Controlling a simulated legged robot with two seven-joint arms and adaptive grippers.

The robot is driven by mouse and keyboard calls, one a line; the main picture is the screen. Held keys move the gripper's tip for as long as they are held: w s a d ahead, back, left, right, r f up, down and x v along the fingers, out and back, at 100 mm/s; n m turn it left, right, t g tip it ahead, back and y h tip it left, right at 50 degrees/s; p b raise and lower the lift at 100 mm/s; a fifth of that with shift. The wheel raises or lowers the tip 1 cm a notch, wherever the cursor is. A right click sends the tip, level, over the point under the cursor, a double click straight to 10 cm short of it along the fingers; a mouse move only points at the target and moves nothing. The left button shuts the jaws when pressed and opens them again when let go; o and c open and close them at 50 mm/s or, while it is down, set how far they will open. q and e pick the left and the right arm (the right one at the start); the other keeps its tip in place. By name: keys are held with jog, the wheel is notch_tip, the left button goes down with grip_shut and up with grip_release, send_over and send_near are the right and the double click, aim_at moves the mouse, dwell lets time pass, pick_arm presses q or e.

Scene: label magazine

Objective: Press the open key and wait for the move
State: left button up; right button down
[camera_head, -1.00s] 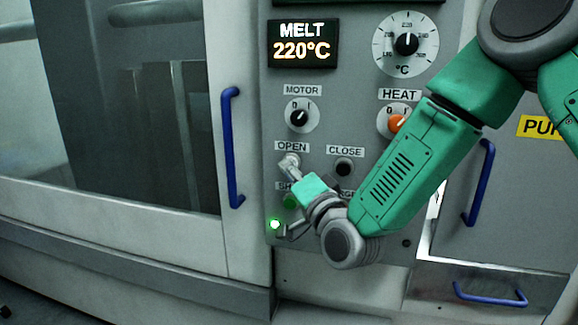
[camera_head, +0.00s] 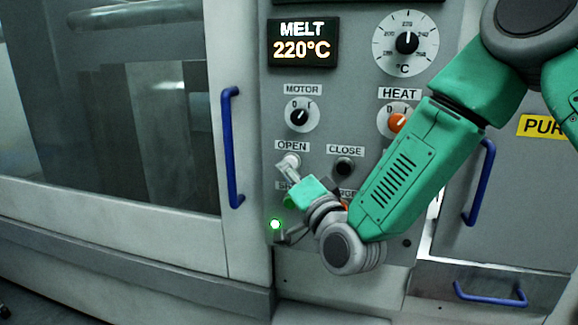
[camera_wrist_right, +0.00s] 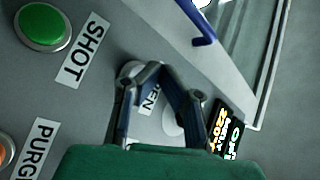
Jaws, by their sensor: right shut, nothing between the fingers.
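The open key (camera_head: 292,160) is a pale round button under the OPEN label (camera_head: 291,147) on the grey control panel. My right gripper (camera_head: 281,166) is shut and empty, with its fingertips at the key's lower left in the head view. Whether they touch the key I cannot tell. In the right wrist view the closed fingertips (camera_wrist_right: 157,69) overlap the OPEN label and lie beside the key (camera_wrist_right: 130,71), partly hiding both. Behind the window at left, dark machine parts (camera_head: 110,135) show. My left gripper is not in view.
The close key (camera_head: 344,166) is to the right. The green SHOT button (camera_wrist_right: 42,25) is below the open key, largely hidden by my gripper in the head view. A lit green lamp (camera_head: 275,224) and a blue door handle (camera_head: 231,148) are nearby. The display (camera_head: 303,43) reads MELT 220°C.

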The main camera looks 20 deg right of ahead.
jog(key=shift+s+a+b, duration=0.2)
jog(key=shift+s+a, duration=0.5)
jog(key=shift+s, duration=0.35)
jog(key=shift+s+a+b, duration=0.15)
jog(key=shift+s+a, duration=0.55)
jog(key=shift+s, duration=0.35)
jog(key=s+d+f+n+g, duration=0.1)
jog(key=s+f+n+g, duration=0.2)
jog(key=f, duration=0.7)
jog(key=s+d+f+n+g+b, duration=0.1)
jog(key=s+f+g, duration=0.3)
jog(key=f, duration=0.7)
jog(key=s+d+f+n+g, duration=0.2)
jog(key=s+f+g, duration=0.15)
jog(key=f, duration=0.65)
jog(key=s+d+f+n+g+h, duration=0.1)
jog(key=s+d+f+g, duration=0.2)
jog(key=s, duration=0.5)
jog(key=s+d+f+n+g+h, duration=0.1)
jog(key=s+d+f+g, duration=0.1)
jog(key=s+f, duration=0.4)
jog(key=s+d+f+n+g+h, duration=0.1)
jog(key=s+d+f+n+g, duration=0.1)
jog(key=s, duration=0.8)
notch_tip(320, 180, down, 3)
jog(key=shift+d+f+g+h+b, duration=0.2)
jog(key=shift+d+g+h+b, duration=0.15)
jog(key=shift+d+g, duration=0.6)
jog(key=shift+a, duration=0.2)
